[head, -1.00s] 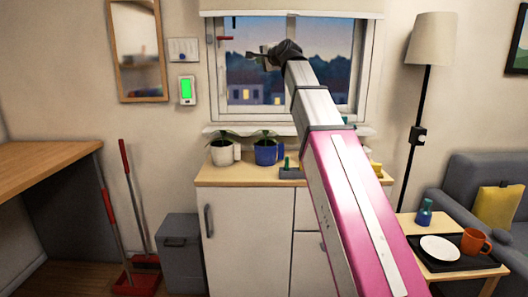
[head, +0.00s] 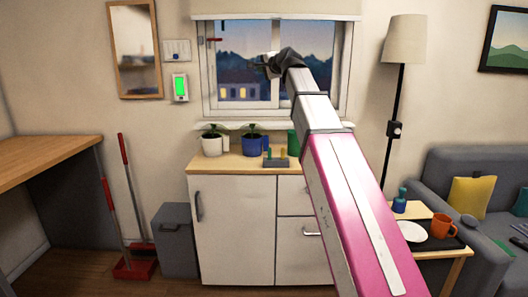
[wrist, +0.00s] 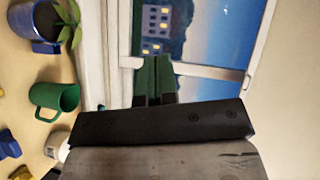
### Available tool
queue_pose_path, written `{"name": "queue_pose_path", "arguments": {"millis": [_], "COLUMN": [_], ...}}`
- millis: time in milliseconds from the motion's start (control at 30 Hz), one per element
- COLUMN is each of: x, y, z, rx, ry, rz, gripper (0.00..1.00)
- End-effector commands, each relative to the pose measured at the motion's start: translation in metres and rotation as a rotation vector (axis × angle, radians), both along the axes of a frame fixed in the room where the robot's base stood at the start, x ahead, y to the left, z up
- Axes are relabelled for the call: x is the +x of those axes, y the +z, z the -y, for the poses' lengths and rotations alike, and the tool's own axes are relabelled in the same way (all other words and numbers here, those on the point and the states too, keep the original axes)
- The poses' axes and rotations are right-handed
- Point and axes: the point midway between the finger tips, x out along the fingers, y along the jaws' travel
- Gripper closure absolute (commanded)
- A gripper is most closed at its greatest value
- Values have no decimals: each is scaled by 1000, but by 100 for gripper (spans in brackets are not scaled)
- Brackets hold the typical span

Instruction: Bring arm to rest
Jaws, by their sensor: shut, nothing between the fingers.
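My pink and silver arm reaches up in front of the window in the head view. My gripper (head: 262,62) is at its end, raised before the panes and clear of the cabinet top. In the wrist view my gripper (wrist: 155,99) shows its two dark fingers together, with nothing held. The window (wrist: 205,70) lies beyond the fingers.
A wooden-topped cabinet (head: 235,225) stands below the window, bearing a white pot (head: 212,146), a blue pot (head: 252,146) and a green cup (wrist: 54,98). A side table (head: 440,252), lamp (head: 403,40) and sofa (head: 480,170) stand right. A bin (head: 178,240) stands left.

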Motion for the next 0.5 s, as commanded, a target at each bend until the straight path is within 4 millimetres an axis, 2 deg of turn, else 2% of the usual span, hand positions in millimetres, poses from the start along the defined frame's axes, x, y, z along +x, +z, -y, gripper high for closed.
{"name": "queue_pose_path", "arguments": {"millis": [167,333,467,500], "x": [3,5,5,4], "y": [-35,-79,-127,-146], "z": [6,14,23,27], "rx": [-56,-132,-210,-243], "ry": [-2,1,7,10], "rz": [-25,-58,-96,-110], "gripper": [100,100,100,100]}}
